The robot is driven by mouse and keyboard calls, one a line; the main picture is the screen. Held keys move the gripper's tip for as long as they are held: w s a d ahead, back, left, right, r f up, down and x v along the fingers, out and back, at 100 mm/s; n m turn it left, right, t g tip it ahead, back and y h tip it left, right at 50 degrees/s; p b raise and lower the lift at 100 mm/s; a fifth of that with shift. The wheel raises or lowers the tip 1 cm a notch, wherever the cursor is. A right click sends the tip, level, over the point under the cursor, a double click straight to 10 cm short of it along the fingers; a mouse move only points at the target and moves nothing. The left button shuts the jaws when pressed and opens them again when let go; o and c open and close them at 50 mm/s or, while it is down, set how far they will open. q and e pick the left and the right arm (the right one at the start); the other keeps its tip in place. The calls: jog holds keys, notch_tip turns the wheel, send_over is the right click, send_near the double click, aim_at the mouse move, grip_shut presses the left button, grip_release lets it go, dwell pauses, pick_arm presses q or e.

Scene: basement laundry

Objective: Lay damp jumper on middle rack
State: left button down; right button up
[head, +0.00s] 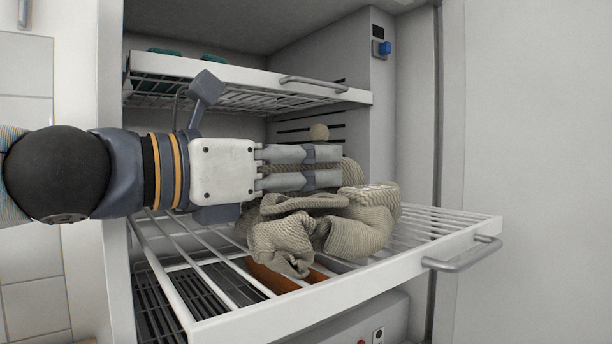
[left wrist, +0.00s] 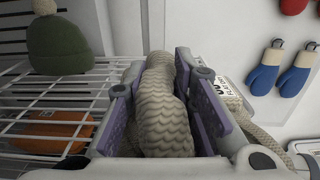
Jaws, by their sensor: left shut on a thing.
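The damp jumper (head: 358,236) is a beige, ribbed knit. My left gripper (head: 338,167) reaches in from the left above the rack and is shut on a fold of the jumper. In the left wrist view a thick roll of the knit (left wrist: 163,105) stands between the purple finger pads. A white printed label shows on the jumper beside the fingers. My right gripper is not in view.
The upper rack (head: 250,77) is close above my left gripper and holds teal items. A green hat (left wrist: 60,45) with a beige pompom sits at the back of the middle rack. An orange thing (head: 283,276) shows below the wires.

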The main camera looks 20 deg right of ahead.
pick_arm(q)
jog(key=c, duration=1.4)
grip_release()
jog(key=shift+o, duration=0.2)
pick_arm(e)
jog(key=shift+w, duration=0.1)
pick_arm(q)
jog(key=shift+a+r, duration=0.15)
jog(key=shift+r, duration=0.05)
jog(key=p+v, duration=0.2)
jog(key=v, duration=0.9)
jog(key=shift+s+a+r, duration=0.1)
jog(key=shift+s+r, duration=0.05)
jog(key=shift+r, duration=0.05)
jog(key=shift+a+f, duration=0.1)
jog(key=shift+a, duration=0.15)
jog(key=shift+f, duration=0.15)
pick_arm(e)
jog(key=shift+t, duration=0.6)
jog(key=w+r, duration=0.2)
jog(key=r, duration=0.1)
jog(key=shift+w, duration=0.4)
